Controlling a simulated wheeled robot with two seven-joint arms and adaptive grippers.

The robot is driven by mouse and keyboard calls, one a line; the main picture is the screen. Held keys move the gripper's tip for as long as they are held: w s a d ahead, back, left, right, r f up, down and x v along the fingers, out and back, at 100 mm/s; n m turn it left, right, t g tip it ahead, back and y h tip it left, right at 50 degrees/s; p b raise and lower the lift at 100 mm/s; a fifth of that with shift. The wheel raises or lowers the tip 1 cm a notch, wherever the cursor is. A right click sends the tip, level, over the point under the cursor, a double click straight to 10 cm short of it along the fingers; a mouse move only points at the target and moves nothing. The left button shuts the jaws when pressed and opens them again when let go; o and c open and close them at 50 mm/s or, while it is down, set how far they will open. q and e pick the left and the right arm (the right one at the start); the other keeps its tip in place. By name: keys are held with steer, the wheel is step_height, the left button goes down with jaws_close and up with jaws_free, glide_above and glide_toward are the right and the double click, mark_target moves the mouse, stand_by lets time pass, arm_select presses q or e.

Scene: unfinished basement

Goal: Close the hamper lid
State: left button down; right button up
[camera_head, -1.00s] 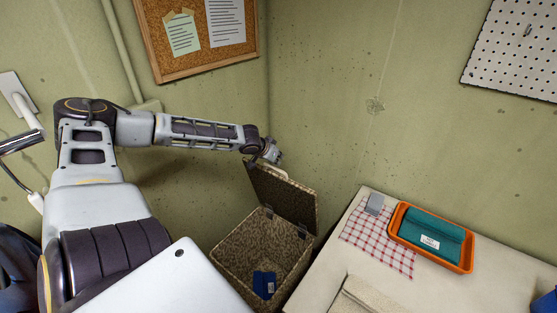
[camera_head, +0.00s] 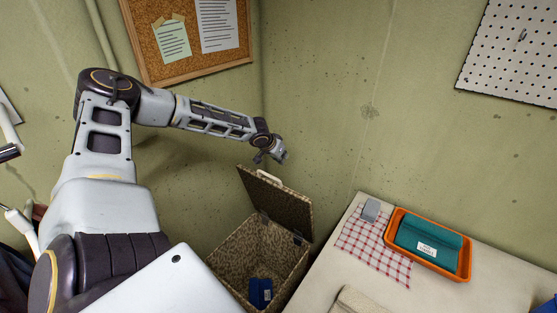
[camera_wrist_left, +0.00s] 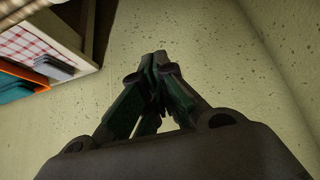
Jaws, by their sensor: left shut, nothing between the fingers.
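The hamper (camera_head: 232,248) is a patterned brown box standing in the corner to the left of the table. Its lid (camera_head: 277,208) stands open, tilted up at the back right, with a pale handle (camera_head: 269,178) on its top edge. A blue item with a white label (camera_head: 260,292) lies inside the hamper. My left gripper (camera_head: 280,156) is shut and empty, above and just beyond the lid's top edge, apart from it. In the left wrist view the shut fingers (camera_wrist_left: 158,62) point along the wall. My right gripper is not in view.
The table (camera_head: 490,285) stands right of the hamper. It carries a checked cloth (camera_head: 372,251), a grey block (camera_head: 371,210) and an orange tray (camera_head: 464,265) with a teal bundle (camera_head: 425,235). A corkboard (camera_head: 190,70) and a pegboard (camera_head: 510,60) hang on the walls.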

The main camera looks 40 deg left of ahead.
arm_select(q)
step_height(320, 180, up, 9)
steer(key=s, duration=0.2)
steer(key=shift+s+f+b, duration=0.2)
steer(key=shift+s+b, duration=0.05)
steer(key=shift+b, duration=0.05)
stand_by(1.8)
steer(key=shift+s+d+r, duration=0.15)
steer(key=shift+d+r, duration=0.05)
steer(key=shift+r, duration=0.05)
